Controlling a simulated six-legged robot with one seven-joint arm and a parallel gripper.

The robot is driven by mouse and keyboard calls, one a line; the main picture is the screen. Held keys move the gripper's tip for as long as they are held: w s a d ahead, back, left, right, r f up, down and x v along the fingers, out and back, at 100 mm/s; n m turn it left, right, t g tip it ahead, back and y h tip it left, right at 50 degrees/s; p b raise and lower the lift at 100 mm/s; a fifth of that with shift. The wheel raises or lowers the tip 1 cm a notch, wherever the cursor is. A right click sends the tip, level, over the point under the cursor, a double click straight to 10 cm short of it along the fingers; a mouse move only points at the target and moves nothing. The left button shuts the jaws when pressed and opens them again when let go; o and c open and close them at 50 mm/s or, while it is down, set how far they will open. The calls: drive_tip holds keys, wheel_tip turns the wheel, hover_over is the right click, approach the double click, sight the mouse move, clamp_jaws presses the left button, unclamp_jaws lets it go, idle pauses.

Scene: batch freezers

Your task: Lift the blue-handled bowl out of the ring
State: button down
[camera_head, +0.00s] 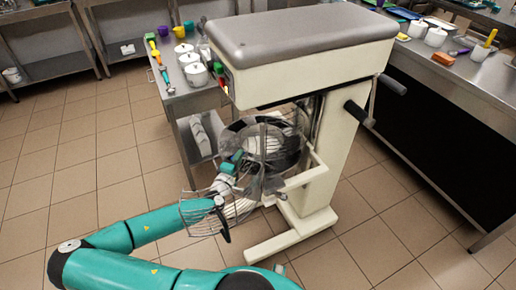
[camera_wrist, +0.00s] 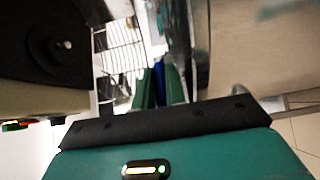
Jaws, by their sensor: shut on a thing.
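The bowl (camera_head: 268,150) is a shiny metal vessel at the ring of the cream mixer (camera_head: 337,140) in the head view. The guard's wires and my arm partly hide it, so I cannot tell how it sits in the ring. My gripper (camera_head: 233,162) is at the bowl's left side. In the wrist view my gripper (camera_wrist: 160,80) has its green fingers close together, with the blue handle (camera_wrist: 158,70) between them. A curved shiny surface beside the fingers looks like the bowl's wall (camera_wrist: 181,40).
A steel table (camera_head: 178,92) with pots and coloured utensils stands close behind the mixer on the left. A steel counter (camera_head: 455,82) runs along the right. A wire cage (camera_head: 203,216) is near my forearm. The tiled floor at left (camera_head: 75,150) is clear.

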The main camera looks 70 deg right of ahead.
drive_tip(key=shift+r, duration=0.1)
wheel_tip(320, 180, up, 10)
idle(0.5)
drive_tip(key=shift+w+d, duration=0.1)
idle(0.3)
